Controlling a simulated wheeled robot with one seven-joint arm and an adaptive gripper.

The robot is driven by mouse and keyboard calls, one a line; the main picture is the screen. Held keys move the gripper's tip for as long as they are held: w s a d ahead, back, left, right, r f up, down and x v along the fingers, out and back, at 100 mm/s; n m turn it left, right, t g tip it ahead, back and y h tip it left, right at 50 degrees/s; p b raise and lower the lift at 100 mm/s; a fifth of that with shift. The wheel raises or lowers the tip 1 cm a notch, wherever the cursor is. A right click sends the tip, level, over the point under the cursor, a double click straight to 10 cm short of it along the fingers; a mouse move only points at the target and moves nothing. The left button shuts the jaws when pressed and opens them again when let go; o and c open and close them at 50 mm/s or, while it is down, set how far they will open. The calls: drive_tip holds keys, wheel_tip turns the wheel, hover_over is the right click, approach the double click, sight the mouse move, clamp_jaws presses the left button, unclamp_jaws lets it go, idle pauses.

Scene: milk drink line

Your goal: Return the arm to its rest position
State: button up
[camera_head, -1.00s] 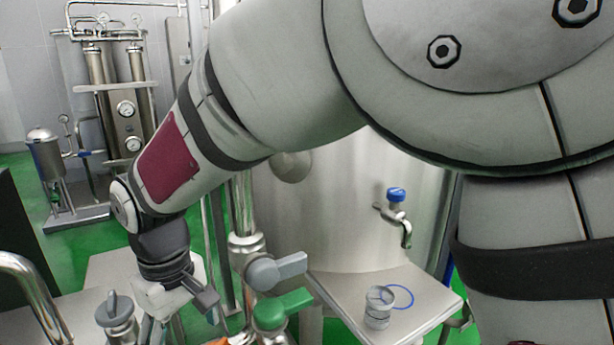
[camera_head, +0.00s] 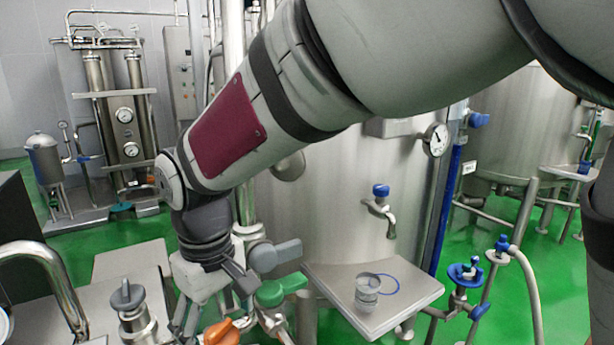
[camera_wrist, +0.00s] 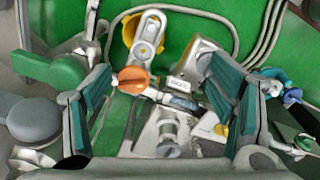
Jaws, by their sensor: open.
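My grey arm crosses the head view from the upper right, with a dark red panel on its forearm. My gripper (camera_head: 192,325) hangs at its lower end, left of the green and grey valve handles. In the wrist view my gripper (camera_wrist: 165,110) has its two teal-padded fingers wide apart. Nothing is held between them. Beyond the gap lie metal fittings and an orange handle. The lower fingertips are hard to make out in the head view.
A grey handle (camera_head: 275,256), a green handle (camera_head: 280,291) and an orange handle (camera_head: 222,332) are close by my gripper. A steel tank (camera_head: 335,215) has a blue-topped tap (camera_head: 380,205).

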drive_tip(key=s+d+r+m+t+p, duration=0.1)
drive_tip(key=s+d+r+m+p, duration=0.15)
drive_tip(key=d+r, duration=0.45)
drive_tip(key=s+d+r+m+t+p, duration=0.1)
drive_tip(key=d+r+m, duration=0.25)
drive_tip(key=d, duration=0.85)
drive_tip(key=s+d+r+m+t+p, duration=0.1)
drive_tip(key=s+d+m, duration=0.3)
drive_tip(key=s+d, duration=0.9)
drive_tip(key=shift+r+m+t+p, duration=0.3)
drive_tip(key=shift+r+m+p, duration=0.1)
drive_tip(key=shift+r+p, duration=0.4)
drive_tip(key=shift+d+f, duration=0.1)
